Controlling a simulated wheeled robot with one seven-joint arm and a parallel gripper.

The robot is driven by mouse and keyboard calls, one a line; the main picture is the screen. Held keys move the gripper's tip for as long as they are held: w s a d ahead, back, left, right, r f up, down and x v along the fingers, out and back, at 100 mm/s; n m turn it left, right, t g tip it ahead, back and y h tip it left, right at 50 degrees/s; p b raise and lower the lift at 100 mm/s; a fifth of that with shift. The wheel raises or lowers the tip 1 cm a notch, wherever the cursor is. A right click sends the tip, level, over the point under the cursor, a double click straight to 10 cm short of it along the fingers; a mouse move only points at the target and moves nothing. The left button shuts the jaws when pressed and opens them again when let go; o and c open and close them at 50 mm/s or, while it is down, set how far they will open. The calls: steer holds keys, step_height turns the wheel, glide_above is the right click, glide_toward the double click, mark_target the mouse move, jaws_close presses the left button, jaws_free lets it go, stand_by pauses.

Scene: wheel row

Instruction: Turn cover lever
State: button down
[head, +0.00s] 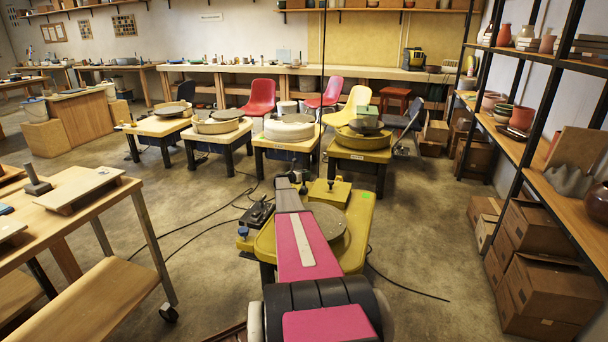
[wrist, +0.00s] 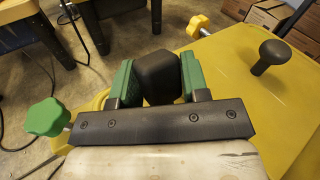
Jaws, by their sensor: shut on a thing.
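In the wrist view my gripper (wrist: 158,85) has its two green pads closed on a black, block-shaped knob (wrist: 157,76). The knob looks like the lever's handle; its lower part and any lever arm are hidden. A yellow cover or deck (wrist: 235,100) spreads to the right of the gripper. On it stands a thin-stemmed black knob (wrist: 271,55), apart from the pads. In the head view my pink arm reaches over the near yellow wheel machine (head: 357,215) and hides part of it. The grip itself cannot be made out there.
A yellow knob (wrist: 201,25) and a green knob (wrist: 48,117) stick out near the gripper. A dark pedal (head: 257,213) sits left of the machine. Several wheels stand in a row behind. A work table (head: 75,190) is left, shelving (head: 525,150) right. Cables cross the floor.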

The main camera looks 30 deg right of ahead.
steer(key=shift+s+a+r+m+h, duration=0.2)
steer(key=shift+s+a+m+h, duration=0.65)
steer(key=shift+h, duration=0.35)
steer(key=shift+s+a+m+h, duration=0.4)
steer(key=shift+a+m+h, duration=0.15)
steer(key=shift+m+h, duration=0.15)
steer(key=shift+s+a+m+h, duration=0.35)
steer(key=shift+a+m+h, duration=0.2)
steer(key=shift+h, duration=0.25)
steer(key=c, duration=0.6)
jaws_free()
steer(key=a+r, duration=0.5)
steer(key=a, duration=0.1)
steer(key=a+r, duration=0.5)
steer(key=r, duration=0.1)
steer(key=shift+a, duration=0.35)
